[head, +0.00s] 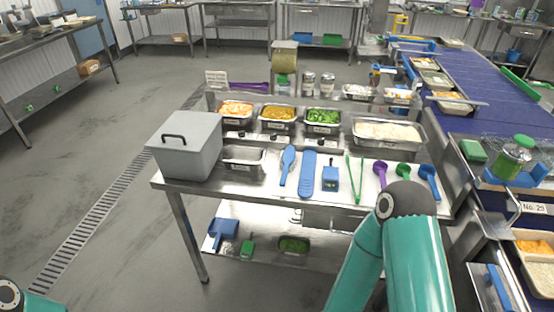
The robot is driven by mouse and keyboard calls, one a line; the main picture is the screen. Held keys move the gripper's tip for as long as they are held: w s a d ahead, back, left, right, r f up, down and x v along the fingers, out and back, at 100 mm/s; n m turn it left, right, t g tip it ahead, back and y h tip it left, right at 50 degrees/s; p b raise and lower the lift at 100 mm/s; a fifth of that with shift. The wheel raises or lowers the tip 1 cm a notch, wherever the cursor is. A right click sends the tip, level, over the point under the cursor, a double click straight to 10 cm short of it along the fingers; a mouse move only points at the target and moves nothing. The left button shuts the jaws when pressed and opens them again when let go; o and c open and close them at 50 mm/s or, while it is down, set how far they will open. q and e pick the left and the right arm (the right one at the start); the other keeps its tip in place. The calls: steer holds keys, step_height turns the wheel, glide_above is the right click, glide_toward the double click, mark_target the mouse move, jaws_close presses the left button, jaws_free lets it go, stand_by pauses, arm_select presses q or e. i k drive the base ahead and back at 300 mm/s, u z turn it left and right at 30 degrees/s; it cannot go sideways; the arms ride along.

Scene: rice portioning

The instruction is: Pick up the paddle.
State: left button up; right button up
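A blue paddle (287,164) with an oval head lies on the steel worktable (232,188), right of the small empty steel pan (243,158). A longer flat blue tool (308,174) lies just right of it; I cannot tell exactly what it is. Nothing is touching the paddle from above. Part of my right arm shows at the front right of the table, but its gripper is not in view. Only a bit of my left arm shows in the bottom left corner, and its gripper is not in view.
A blue scoop (330,179), green tongs (356,179), a purple ladle (380,171) and green and blue ladles lie to the right. A grey lidded box (187,146) stands at left. Food pans, including a rice pan (387,134), line the back. A conveyor (463,82) is at right.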

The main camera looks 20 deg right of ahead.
mark_target(306, 179)
steer(key=u, duration=0.1)
steer(key=i, duration=1)
steer(key=z, duration=0.45)
